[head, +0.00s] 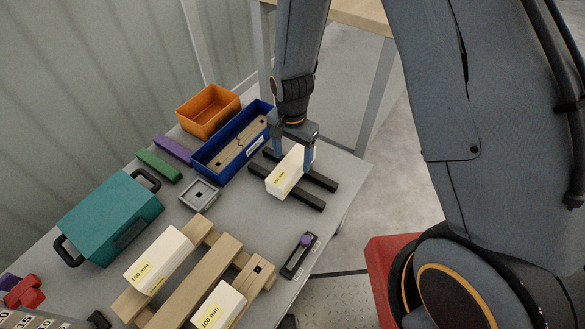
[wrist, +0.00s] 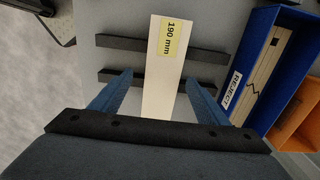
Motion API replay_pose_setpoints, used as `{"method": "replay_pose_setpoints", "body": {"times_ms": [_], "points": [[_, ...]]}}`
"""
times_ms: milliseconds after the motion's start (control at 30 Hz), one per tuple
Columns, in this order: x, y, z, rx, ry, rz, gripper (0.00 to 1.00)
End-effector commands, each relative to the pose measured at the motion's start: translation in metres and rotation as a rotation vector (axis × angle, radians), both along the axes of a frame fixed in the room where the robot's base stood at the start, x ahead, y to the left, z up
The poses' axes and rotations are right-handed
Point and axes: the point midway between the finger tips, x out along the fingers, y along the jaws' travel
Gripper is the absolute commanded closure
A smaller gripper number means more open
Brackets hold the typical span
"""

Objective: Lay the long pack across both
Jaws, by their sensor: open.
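The long white pack (head: 284,176) with a yellow label lies across two black bars (head: 321,181) near the table's right end. In the wrist view the pack (wrist: 164,80) reads 190 mm and crosses both the far bar (wrist: 120,43) and the near bar (wrist: 205,83). It looks as if it rests on them. My gripper (head: 293,160) is over the pack from above. In the wrist view its blue fingers (wrist: 159,82) are open, one on each side of the pack, with gaps between.
A blue bin (head: 205,167) labelled REJECT holds a cracked wooden board, close beside the bars. An orange bin (head: 193,122), a grey square tray (head: 201,207) and a teal case (head: 110,218) stand left. Two white packs lie on a wooden pallet (head: 196,283) in front.

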Motion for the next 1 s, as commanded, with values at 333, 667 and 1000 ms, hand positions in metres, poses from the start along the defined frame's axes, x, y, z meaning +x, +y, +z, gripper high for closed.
{"method": "replay_pose_setpoints", "body": {"times_ms": [333, 667, 1000], "points": [[0.005, 0.001, -0.039, 0.0, 0.001, 0.001, 0.31], [0.006, 0.001, -0.053, 0.001, -0.002, 0.001, 0.31], [0.006, 0.001, -0.052, 0.0, -0.001, 0.001, 0.73]]}}
